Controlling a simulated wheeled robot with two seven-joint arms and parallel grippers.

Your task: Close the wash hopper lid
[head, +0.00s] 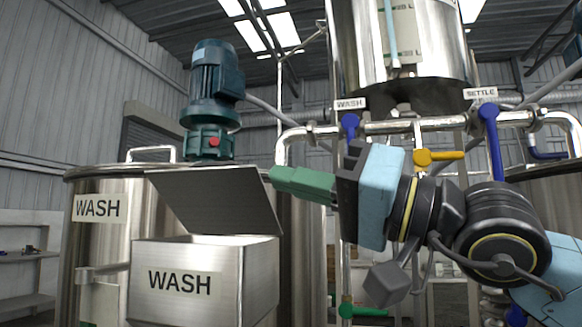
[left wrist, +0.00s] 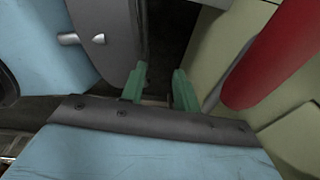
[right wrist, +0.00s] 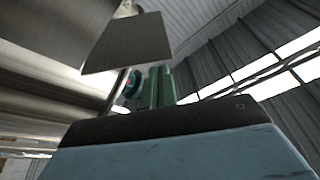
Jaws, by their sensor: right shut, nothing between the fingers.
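The wash hopper (head: 205,282) is a steel box labelled WASH in front of the wash tank. Its lid (head: 215,200) stands raised, tilted up and back from the opening. The lid also shows in the right wrist view (right wrist: 125,45). My right gripper (head: 275,176) is shut and empty, its green fingers pointing left at the lid's right edge. In the head view the fingertips overlap or lie very near that edge; I cannot tell whether they touch. My left gripper (left wrist: 158,88) shows only in the left wrist view, its two green fingers apart with nothing seen between them.
The wash tank (head: 100,245) with a green motor (head: 212,85) stands behind the hopper. Pipes with a blue WASH valve handle (head: 350,125), a yellow handle (head: 438,156) and a blue SETTLE handle (head: 492,140) run behind my right arm. A steel vessel (head: 350,50) hangs above.

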